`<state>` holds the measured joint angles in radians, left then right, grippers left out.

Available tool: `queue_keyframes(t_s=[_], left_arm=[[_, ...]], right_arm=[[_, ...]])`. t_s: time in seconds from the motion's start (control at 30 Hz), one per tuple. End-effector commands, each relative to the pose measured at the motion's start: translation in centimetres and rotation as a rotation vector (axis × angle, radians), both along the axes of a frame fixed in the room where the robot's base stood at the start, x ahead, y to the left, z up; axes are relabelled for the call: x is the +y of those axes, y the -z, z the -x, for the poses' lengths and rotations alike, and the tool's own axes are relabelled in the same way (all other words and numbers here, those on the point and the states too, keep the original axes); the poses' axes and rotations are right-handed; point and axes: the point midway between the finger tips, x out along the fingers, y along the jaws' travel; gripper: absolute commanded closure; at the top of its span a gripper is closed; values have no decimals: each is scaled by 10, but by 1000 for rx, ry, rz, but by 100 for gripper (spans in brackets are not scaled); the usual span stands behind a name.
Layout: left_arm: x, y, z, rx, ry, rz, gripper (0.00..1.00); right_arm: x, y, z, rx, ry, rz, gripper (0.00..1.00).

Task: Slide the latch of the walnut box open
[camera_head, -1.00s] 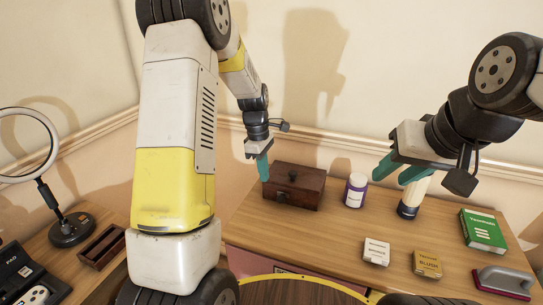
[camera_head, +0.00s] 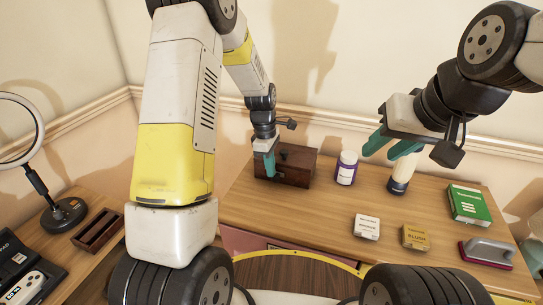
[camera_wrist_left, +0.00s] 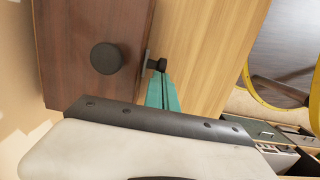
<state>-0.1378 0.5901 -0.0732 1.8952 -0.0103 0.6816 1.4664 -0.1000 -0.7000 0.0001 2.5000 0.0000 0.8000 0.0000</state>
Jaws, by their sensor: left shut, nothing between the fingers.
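The walnut box (camera_head: 303,163) is a dark brown box with a round black knob on its lid, at the back left of the wooden table. In the left wrist view the box (camera_wrist_left: 75,30) is at the upper left, and its small dark latch (camera_wrist_left: 156,64) stands out from the front side. My left gripper (camera_head: 269,167) is shut and empty, low at the front left of the box. In the wrist view its teal fingertips (camera_wrist_left: 160,76) are right beside the latch knob; I cannot tell whether they touch.
Table in front of the box is clear.

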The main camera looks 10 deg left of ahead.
Motion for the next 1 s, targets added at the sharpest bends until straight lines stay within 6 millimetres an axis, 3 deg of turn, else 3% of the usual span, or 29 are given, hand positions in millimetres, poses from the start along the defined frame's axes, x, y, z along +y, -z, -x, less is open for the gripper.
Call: queue_keyframes(t_s=[0.07, 0.2, 0.63, 0.83, 1.0], left_arm=[[-16, 1, 4, 2, 7, 1, 100], [-25, 1, 6, 3, 4, 0, 100], [-20, -4, 5, 1, 2, 2, 100], [11, -27, 0, -4, -1, 1, 100], [14, -69, -1, -5, 3, 1, 100]], right_arm=[[0, 0, 0, 0, 0, 0, 64], [0, 0, 0, 0, 0, 0, 64], [0, 0, 0, 0, 0, 0, 64], [0, 0, 0, 0, 0, 0, 64], [0, 0, 0, 0, 0, 0, 64]])
